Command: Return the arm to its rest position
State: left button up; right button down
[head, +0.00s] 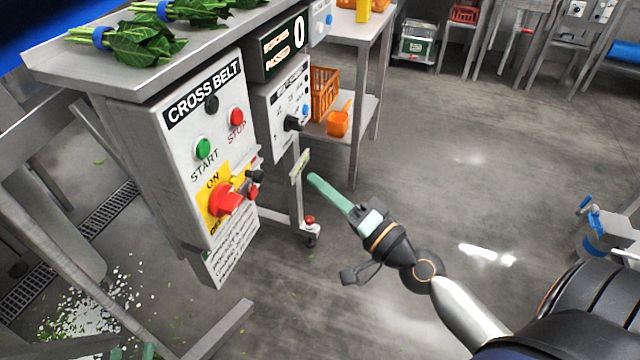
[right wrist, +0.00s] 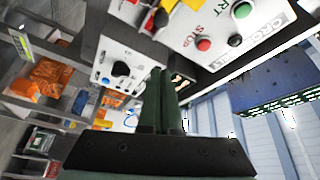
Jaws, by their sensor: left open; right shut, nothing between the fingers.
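My right gripper (head: 314,179) is shut and empty, its green fingers together. It is in free space in front of and to the right of the grey CROSS BELT control box (head: 172,130), apart from it. In the right wrist view the shut fingers (right wrist: 161,78) point toward the control boxes. My left gripper (head: 133,352) shows only as two green fingertips, spread apart, at the bottom edge of the head view. The rest of it is out of frame.
The box carries a green START button (head: 203,148), a red STOP button (head: 236,117) and a red rotary switch (head: 226,200). Bunches of greens (head: 140,42) lie on the metal table above. An orange crate (head: 324,95) stands behind.

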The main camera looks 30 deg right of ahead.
dwell(0.3)
jog(key=s+a+f+n+g+h, duration=0.1)
jog(key=s+a+f+n+g, duration=0.5)
jog(key=a+f+n, duration=0.6)
pick_arm(q)
jog(key=s+a+r+n+g+y+p, duration=0.1)
jog(key=s+p, duration=0.3)
jog(key=p, duration=0.6)
jog(key=s+a+r+n+g+y+p, duration=0.1)
jog(key=s+g+p, duration=0.3)
jog(key=p, duration=0.7)
jog(key=shift+r, duration=0.85)
pick_arm(e)
jog(key=s+d+r+g+h, duration=0.2)
jog(key=s+d+g, duration=0.2)
jog(key=s, duration=0.4)
jog(key=shift+s+d+r, duration=0.25)
jog(key=shift+s+d, duration=0.05)
jog(key=shift+d, duration=0.05)
jog(key=shift+w, duration=0.1)
